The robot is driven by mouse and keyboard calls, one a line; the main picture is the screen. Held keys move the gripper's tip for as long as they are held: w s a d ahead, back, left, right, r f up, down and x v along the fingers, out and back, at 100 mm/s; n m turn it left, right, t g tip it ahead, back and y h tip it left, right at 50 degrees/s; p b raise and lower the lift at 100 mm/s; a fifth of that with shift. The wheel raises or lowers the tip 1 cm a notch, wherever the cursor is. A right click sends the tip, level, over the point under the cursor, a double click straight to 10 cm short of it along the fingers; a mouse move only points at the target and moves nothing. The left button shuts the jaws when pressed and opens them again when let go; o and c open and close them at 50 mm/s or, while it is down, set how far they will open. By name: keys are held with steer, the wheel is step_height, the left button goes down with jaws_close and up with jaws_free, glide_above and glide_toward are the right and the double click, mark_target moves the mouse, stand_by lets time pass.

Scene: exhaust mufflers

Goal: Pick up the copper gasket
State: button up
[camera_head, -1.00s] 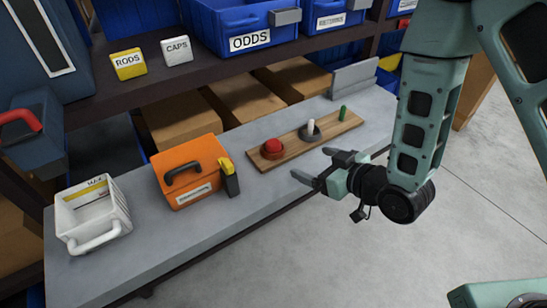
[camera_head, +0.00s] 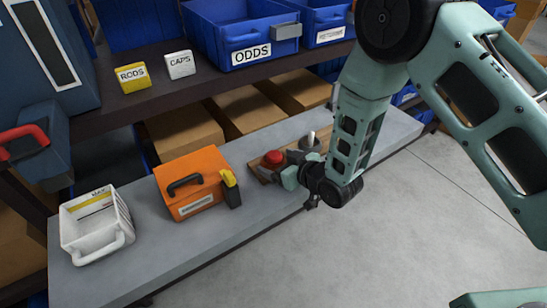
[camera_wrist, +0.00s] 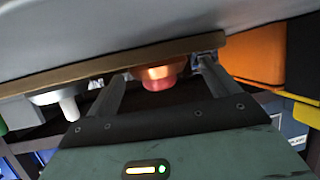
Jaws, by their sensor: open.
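The copper gasket (camera_wrist: 152,73) shows in the wrist view as a copper-coloured ring around a red post (camera_wrist: 160,84), close to the wooden board (camera_wrist: 90,68). The wrist view is upside down, with the bench at the top. My gripper (camera_wrist: 163,75) is open, with one finger on each side of the ring. No clear grip contact shows. In the head view, my gripper (camera_head: 288,170) is low at the board beside the red-topped post (camera_head: 274,157). My arm hides part of the board, and the copper ring is hard to make out there.
A white post with a dark grey ring (camera_head: 310,143) stands farther along the board. An orange case (camera_head: 192,182) with a yellow-and-black item (camera_head: 230,188) and a white bin (camera_head: 93,225) stand left on the grey bench (camera_head: 145,240). A shelf with blue bins (camera_head: 240,30) is behind.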

steer(key=shift+w+a+f, duration=0.1)
steer(key=shift+w+a, duration=0.05)
steer(key=shift+w, duration=0.05)
steer(key=c, duration=1.1)
steer(key=shift+c, duration=0.2)
